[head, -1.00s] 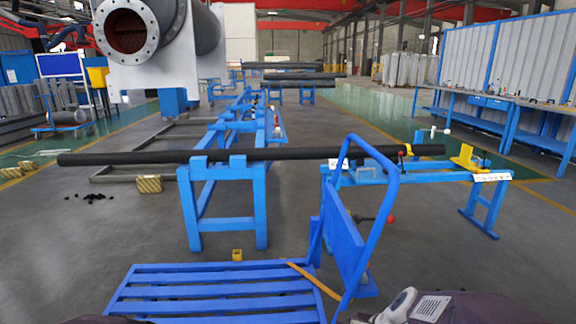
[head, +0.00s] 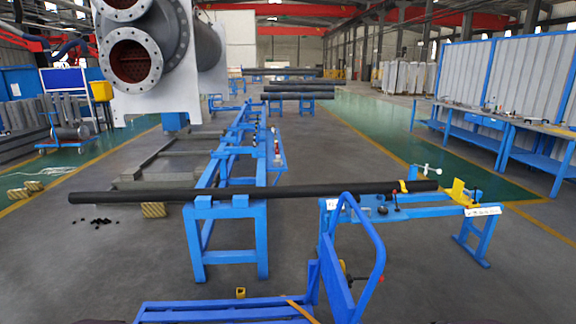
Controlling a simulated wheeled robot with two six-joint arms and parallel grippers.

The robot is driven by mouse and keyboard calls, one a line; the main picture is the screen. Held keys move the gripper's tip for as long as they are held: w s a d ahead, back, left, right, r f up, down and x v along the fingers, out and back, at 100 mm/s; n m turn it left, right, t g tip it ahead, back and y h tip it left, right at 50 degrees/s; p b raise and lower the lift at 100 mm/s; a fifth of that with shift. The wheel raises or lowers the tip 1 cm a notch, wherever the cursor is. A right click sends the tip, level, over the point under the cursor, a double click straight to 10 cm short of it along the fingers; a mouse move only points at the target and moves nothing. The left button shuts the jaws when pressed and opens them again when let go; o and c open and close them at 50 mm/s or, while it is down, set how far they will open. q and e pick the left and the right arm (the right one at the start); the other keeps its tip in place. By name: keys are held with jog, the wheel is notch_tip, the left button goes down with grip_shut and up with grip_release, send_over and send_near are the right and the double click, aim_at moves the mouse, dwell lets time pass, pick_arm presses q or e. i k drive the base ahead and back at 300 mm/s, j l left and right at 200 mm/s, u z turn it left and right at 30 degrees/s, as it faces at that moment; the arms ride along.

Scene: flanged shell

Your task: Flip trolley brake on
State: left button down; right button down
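A blue trolley with a slatted deck (head: 230,311) stands at the bottom of the head view, its deck cut off by the lower edge. Its blue tubular handle frame (head: 376,240) rises at the deck's right end, with a blue panel (head: 333,280) inside it. An orange strip (head: 303,311) lies at the deck's right end. Neither of my grippers shows.
A long black pipe (head: 270,190) lies across blue stands (head: 228,256) ahead. A blue bench with a yellow block (head: 458,192) stands right of them. A small yellow block (head: 240,293) lies on the floor. Floor to the right of the trolley is clear.

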aim_at(350, 279)
jog(key=i+l, duration=0.25)
jog(key=i+l+u, duration=0.1)
jog(key=i+l, duration=0.15)
jog(key=l, duration=0.2)
jog(key=i+l, duration=0.25)
jog(key=l, duration=0.15)
jog(key=i+l, duration=0.25)
jog(key=l+u, duration=0.05)
jog(key=l, duration=0.05)
